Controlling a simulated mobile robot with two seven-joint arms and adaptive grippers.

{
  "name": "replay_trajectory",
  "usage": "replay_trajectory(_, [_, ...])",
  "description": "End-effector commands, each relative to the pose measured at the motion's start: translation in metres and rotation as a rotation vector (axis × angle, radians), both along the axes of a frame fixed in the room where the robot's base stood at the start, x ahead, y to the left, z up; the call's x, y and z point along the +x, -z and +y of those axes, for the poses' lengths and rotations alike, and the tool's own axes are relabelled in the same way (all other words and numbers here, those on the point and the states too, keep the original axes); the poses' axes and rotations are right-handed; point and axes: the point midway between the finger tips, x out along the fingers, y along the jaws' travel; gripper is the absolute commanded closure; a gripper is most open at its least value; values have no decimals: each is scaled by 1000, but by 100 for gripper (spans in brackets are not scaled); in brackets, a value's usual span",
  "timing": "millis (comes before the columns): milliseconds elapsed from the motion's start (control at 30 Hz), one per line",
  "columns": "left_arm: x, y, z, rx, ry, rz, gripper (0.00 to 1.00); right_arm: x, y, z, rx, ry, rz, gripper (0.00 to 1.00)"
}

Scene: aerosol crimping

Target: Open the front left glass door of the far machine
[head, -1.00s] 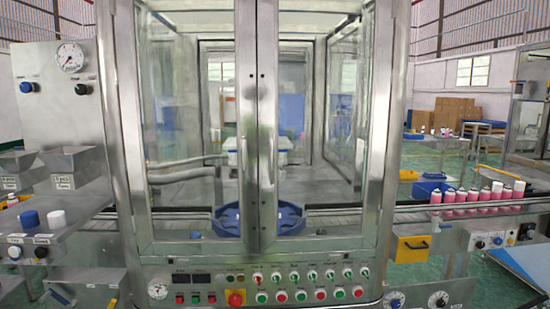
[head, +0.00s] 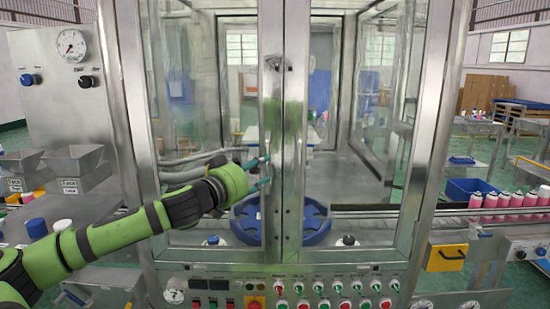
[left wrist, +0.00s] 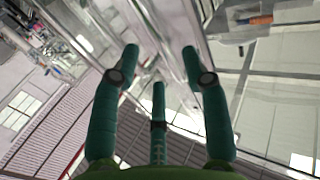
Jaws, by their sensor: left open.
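The machine in front of me has two tall glass doors in steel frames. The front left glass door (head: 185,105) is shut, its inner upright (head: 271,120) meeting the right door (head: 350,215) at the middle. My left gripper (head: 264,172) is in front of the left door, its green fingers spread beside the inner upright. I cannot tell if a finger touches it. The left wrist view shows the gripper (left wrist: 160,62) from behind, with three fingers apart and nothing seen between them; a blurred shiny steel edge lies beyond the tips. My right gripper is out of view.
A control panel (head: 270,291) with buttons runs below the doors. Grey hoppers (head: 75,165) and a gauge panel (head: 62,85) stand at left. A blue ring-shaped part (head: 308,222) sits behind the glass.

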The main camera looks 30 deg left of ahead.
Motion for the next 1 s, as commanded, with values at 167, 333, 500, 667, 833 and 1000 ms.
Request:
replay_trajectory(167, [28, -5, -1, -1, 0, -1, 54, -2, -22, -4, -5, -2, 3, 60])
replay_trajectory(333, [43, -3, -1, 1, 0, -1, 54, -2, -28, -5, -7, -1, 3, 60])
replay_trajectory(500, [47, 0, -1, 2, -1, 0, 54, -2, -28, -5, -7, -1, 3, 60])
replay_trajectory(667, [46, 0, -1, 3, 0, 0, 58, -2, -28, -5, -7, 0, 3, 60])
replay_trajectory(833, [46, 0, -1, 3, -1, 0, 100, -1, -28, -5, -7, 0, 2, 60])
replay_trajectory(1000, [46, 0, -1, 3, 0, -1, 100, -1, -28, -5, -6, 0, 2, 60])
